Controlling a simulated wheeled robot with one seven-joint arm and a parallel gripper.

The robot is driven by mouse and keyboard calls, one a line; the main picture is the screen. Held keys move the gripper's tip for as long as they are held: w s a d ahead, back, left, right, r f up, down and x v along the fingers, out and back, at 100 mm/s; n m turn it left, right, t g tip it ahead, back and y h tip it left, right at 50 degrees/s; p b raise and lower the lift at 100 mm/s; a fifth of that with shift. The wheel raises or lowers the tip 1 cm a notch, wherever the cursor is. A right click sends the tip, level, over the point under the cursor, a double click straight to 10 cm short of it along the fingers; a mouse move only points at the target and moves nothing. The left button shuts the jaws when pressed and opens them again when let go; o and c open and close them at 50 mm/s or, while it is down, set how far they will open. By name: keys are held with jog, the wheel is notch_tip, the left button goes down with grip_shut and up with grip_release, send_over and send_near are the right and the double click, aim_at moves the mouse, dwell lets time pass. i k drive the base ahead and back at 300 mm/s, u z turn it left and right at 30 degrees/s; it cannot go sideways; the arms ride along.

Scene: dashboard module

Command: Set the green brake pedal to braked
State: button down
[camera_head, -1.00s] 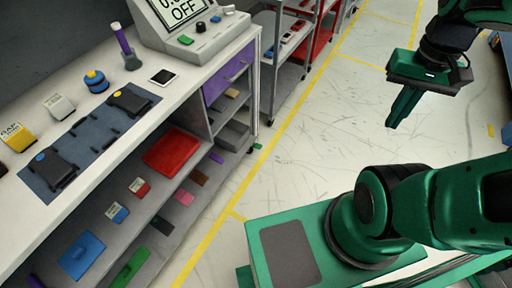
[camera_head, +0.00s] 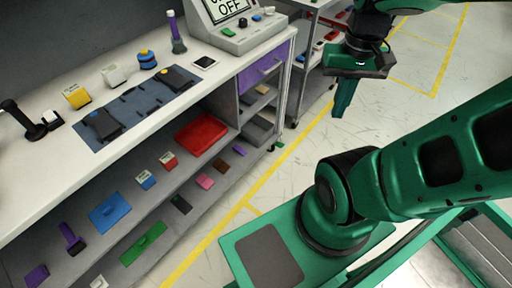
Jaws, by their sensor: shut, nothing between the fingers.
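My gripper (camera_head: 340,112) points down over the floor, right of the workbench, with its fingers together and nothing held. It is well apart from everything on the bench. I cannot make out a clear brake pedal. A flat green piece with a small raised part (camera_head: 143,242) lies on the low shelf under the bench; I cannot tell whether it is the pedal. Two black devices lie on the dark mat on the bench top, one with a blue mark (camera_head: 103,123) and one with a yellow mark (camera_head: 176,78).
The white workbench (camera_head: 55,165) runs along the left. A console reading OFF (camera_head: 238,35) stands at its far end. A red tray (camera_head: 202,132) and a blue flat piece (camera_head: 110,212) are below. A black lever (camera_head: 22,118) stands at left.

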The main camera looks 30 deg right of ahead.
aim_at(277, 144)
jog(key=u, duration=0.85)
jog(key=k, duration=0.95)
jog(key=z, duration=1.3)
jog(key=i, duration=1.25)
